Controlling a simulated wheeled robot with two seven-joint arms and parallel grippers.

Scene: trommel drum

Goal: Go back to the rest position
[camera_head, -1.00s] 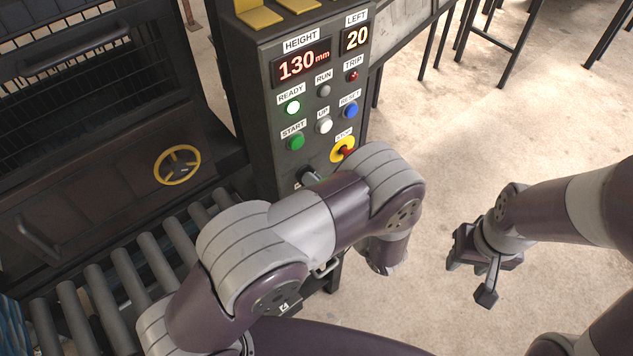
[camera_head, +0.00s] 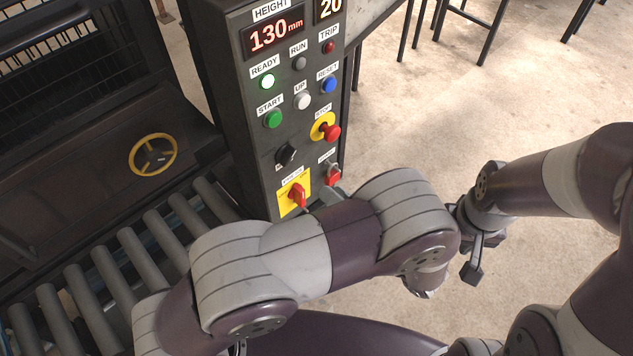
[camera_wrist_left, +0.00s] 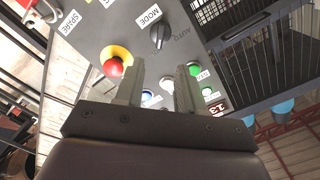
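My left arm crosses the lower middle of the head view in front of the control panel (camera_head: 235,160). Its gripper is mostly hidden behind the arm; what look like grey fingertips (camera_head: 323,195) show just above it by the panel's lower switches. In the left wrist view the two grey fingers (camera_wrist_left: 158,72) stand apart with nothing between them, and point toward the panel face, which appears upside down. My right gripper (camera_head: 477,250) hangs over the floor at the right, close to the left arm's bent joint. It is small and partly hidden, so its opening is unclear.
The panel has a red stop button (camera_head: 332,132), a mode knob (camera_head: 286,155) and a red switch on a yellow plate (camera_head: 298,197). A roller conveyor (camera_head: 140,265) and a dark caged machine with a yellow handwheel (camera_head: 153,154) stand left.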

